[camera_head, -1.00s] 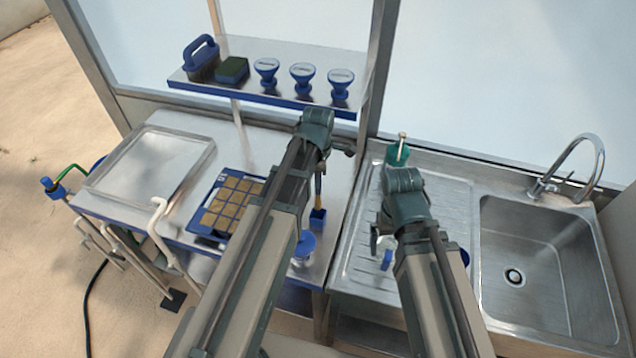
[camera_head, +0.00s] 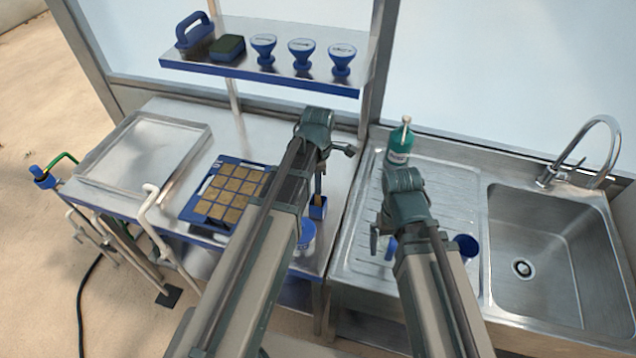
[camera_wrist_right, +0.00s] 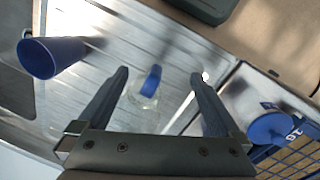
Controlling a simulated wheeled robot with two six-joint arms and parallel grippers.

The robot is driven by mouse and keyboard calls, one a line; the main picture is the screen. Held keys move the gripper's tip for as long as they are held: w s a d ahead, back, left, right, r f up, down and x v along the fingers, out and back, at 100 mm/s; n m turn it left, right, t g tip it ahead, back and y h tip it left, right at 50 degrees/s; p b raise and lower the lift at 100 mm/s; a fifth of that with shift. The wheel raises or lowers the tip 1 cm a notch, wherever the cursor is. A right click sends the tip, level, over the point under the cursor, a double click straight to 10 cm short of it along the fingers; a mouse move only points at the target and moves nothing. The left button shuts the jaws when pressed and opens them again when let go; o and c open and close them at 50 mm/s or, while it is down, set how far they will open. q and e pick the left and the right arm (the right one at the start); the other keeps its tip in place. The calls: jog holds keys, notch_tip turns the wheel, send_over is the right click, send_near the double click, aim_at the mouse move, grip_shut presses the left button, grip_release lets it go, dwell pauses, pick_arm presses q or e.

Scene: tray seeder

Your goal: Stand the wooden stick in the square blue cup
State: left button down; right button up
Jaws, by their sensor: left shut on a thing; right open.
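The square blue cup (camera_head: 317,210) stands on the metal bench, right of the seed tray, in the head view. My left gripper (camera_head: 318,186) is directly above it, pointing down and shut on the wooden stick (camera_head: 321,199). Only a short tan piece of the stick shows, at the cup's mouth; my gripper and arm hide the rest. I cannot tell whether its lower end touches the cup floor. My right gripper (camera_wrist_right: 157,85) is open and empty over the drainboard, above a clear bottle with a blue cap (camera_wrist_right: 151,82).
A tray of brown cells (camera_head: 197,209) lies left of my left arm. A blue-lidded tub (camera_head: 306,233) stands near the bench front. A teal bottle (camera_head: 398,155) and round blue cup (camera_head: 467,245) are on the drainboard, beside the sink (camera_head: 560,235). A shelf (camera_head: 225,65) stands behind.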

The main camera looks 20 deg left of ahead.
pick_arm(q)
jog(key=c, duration=0.7)
grip_release()
jog(key=shift+c, duration=0.2)
jog(key=shift+r, duration=0.15)
notch_tip(320, 180, up, 14)
jog(key=p, duration=1.4)
jog(key=shift+f, duration=0.2)
